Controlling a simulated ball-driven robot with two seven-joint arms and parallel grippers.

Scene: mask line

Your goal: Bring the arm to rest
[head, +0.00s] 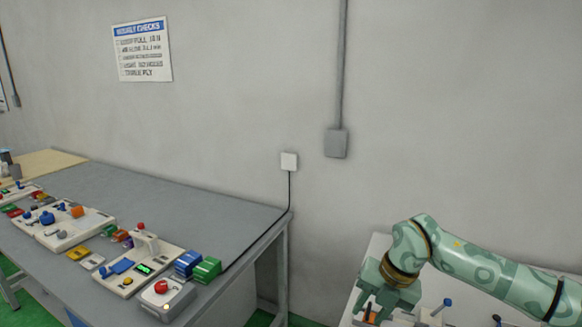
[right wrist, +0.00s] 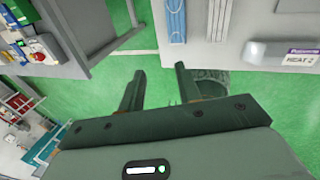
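My right arm (head: 480,272) comes in from the right in the head view and bends down at the wrist. My right gripper (head: 372,300) points downward at the left part of the white table. In the right wrist view its two fingers (right wrist: 160,72) stand apart with only green floor between them, so it is open and empty. My left arm and left gripper are in neither view.
A grey table (head: 190,205) along the wall carries white control units, a red button box (head: 161,290) and blue and green packs (head: 206,268). The white table (head: 362,262) holds small parts; blue strips (right wrist: 172,20) show there. Green floor lies between the tables.

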